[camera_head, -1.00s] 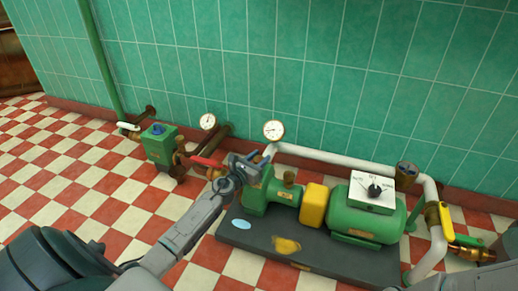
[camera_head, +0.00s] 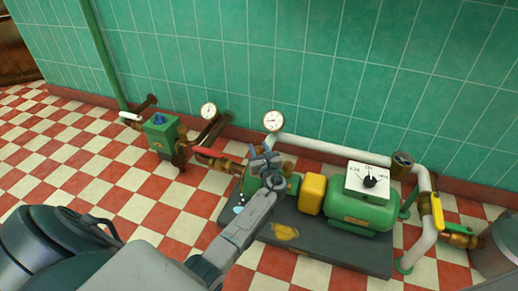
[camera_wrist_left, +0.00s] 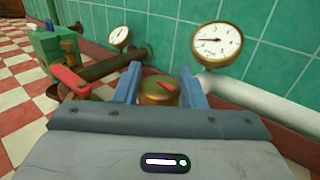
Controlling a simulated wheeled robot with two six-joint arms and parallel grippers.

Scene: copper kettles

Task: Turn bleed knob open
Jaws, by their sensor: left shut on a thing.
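The bleed knob (camera_wrist_left: 158,92) is a round brass knob with a red mark on top. In the left wrist view it sits between the two blue fingers of my left gripper (camera_wrist_left: 160,82), which is shut on it. In the head view my left gripper (camera_head: 265,154) is over the left end of the green pump (camera_head: 291,184), and I cannot make out the knob clearly behind it. My right gripper is not in view.
A red lever (camera_wrist_left: 69,79) is on the pipe to the left. Two gauges, the nearer one (camera_head: 273,120) and the farther one (camera_head: 208,110), stand before the tiled wall. A white pipe (camera_head: 330,149) runs behind the green motor (camera_head: 355,212). Checkered floor (camera_head: 110,205) lies open at left.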

